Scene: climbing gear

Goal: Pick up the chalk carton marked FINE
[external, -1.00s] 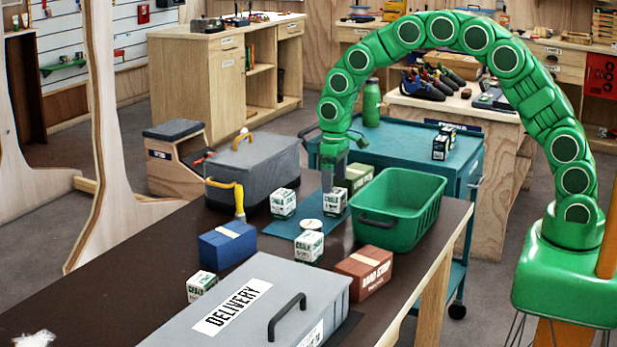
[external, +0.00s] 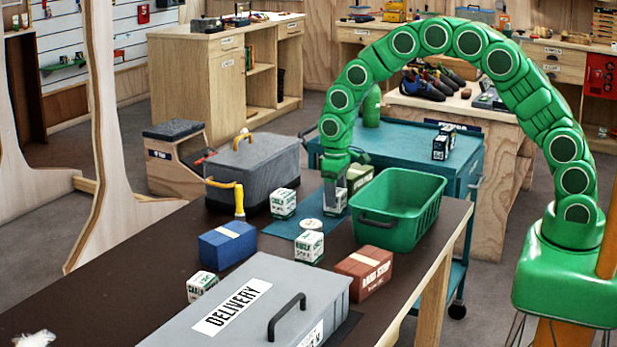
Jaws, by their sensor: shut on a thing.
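Several small white-and-green chalk cartons stand on the dark table: one at the back left (external: 283,204), one in the middle (external: 309,247) and one at the front left (external: 202,286). Another chalk carton (external: 336,206) is between the fingers of my gripper (external: 336,192), just left of the green bin. My gripper points down and is shut on this carton, covering its upper part. I cannot tell whether it is clear of the surface. The words that tell the cartons apart are too small to read, so I cannot tell which is marked FINE.
The green bin (external: 432,208) stands close right of my gripper. A red-brown block (external: 363,268), a blue block (external: 227,246), a grey DELIVERY box (external: 185,325) and a dark grey case (external: 262,170) surround the cartons.

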